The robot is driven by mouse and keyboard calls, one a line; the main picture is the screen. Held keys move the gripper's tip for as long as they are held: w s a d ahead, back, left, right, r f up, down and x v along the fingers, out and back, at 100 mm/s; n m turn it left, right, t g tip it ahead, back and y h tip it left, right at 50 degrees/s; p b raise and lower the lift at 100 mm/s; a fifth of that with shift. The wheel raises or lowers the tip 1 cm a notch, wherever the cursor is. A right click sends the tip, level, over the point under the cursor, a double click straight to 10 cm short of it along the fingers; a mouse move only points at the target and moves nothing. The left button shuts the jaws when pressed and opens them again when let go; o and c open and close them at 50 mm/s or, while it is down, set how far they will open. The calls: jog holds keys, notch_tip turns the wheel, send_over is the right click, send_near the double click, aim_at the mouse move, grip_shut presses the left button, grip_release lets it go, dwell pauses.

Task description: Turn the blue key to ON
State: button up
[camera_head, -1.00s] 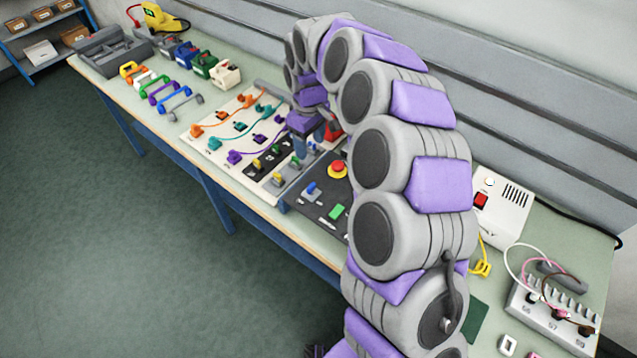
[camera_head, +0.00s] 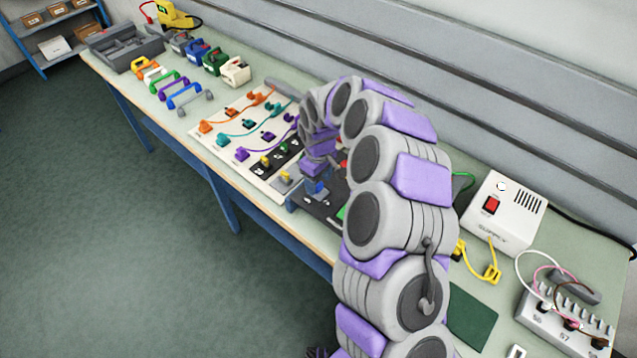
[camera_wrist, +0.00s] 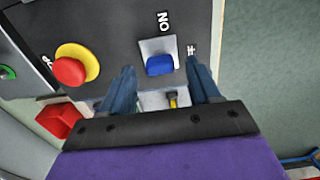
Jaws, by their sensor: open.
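The blue key (camera_wrist: 160,64) sits on a light square plate (camera_wrist: 171,46) on a dark panel (camera_wrist: 118,27) in the wrist view. The word ON is printed just above the plate, and another label, partly readable, is to its right. My gripper (camera_wrist: 163,82) is open, with one blue-grey finger on each side of the space just below the key. The fingers do not visibly grip it. In the head view my gripper (camera_head: 317,188) is low over the dark panel (camera_head: 322,209), and my arm hides much of that panel.
A red button on a yellow base (camera_wrist: 76,65) is left of the key, with a green button (camera_wrist: 7,72) farther left. A red block (camera_wrist: 59,120) is below. A board with coloured cables (camera_head: 228,155) and a supply box (camera_head: 505,215) flank the panel.

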jog(key=shift+f, duration=0.7)
jog(key=shift+c, duration=0.3)
jog(key=c, duration=1)
jog(key=shift+d+m, duration=0.1)
jog(key=shift+m, duration=0.3)
jog(key=m+p, duration=0.2)
jog(key=m, duration=0.2)
jog(key=shift+m, duration=0.3)
jog(key=m+p, duration=0.2)
jog(key=m, duration=0.4)
jog(key=shift+m, duration=0.4)
